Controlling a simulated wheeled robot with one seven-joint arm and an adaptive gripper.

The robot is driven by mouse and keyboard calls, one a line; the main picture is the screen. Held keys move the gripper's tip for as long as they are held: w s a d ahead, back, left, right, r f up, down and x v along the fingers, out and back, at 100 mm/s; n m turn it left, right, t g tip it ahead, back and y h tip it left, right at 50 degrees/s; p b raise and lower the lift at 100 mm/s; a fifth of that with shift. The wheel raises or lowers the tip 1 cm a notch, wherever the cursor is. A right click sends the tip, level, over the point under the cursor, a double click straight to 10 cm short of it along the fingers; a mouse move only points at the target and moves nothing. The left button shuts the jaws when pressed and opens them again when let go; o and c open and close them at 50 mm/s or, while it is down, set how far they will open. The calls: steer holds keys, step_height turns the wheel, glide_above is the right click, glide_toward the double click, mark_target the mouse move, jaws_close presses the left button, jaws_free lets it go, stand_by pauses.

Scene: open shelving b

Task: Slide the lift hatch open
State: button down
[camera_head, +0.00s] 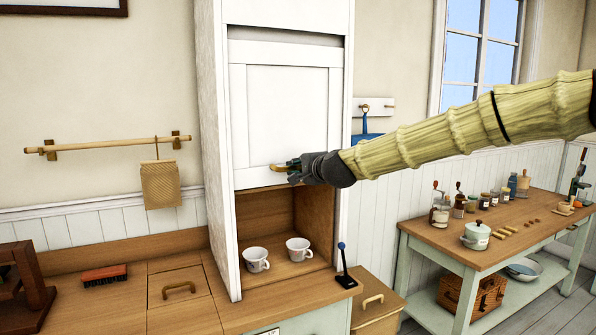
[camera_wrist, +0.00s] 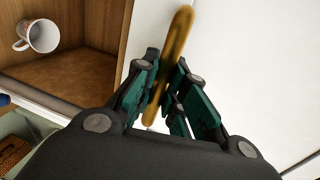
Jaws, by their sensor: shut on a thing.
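The lift hatch (camera_head: 287,108) is a white framed panel in a tall white cabinet. It stands partly raised, with an open gap below it showing the wooden interior (camera_head: 268,222). Its brass handle (camera_head: 279,168) sits low on the panel and shows large in the wrist view (camera_wrist: 178,50). My gripper (camera_head: 294,166) reaches in from the right, and its fingers are closed around the handle in the wrist view (camera_wrist: 160,90). The panel's lower right corner is hidden behind my gripper.
Two white cups (camera_head: 256,259) (camera_head: 299,249) stand inside the cabinet. A blue-knobbed lever (camera_head: 343,262) stands on the counter at the cabinet's right. A brush (camera_head: 104,275) lies on the left counter. A side table (camera_head: 480,245) at right holds jars and a pot.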

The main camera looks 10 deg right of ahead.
steer(key=c, duration=1.5)
jaws_free()
steer(key=shift+o, duration=0.2)
steer(key=shift+s, duration=0.1)
steer(key=v, duration=1.2)
steer(key=shift+f, duration=0.15)
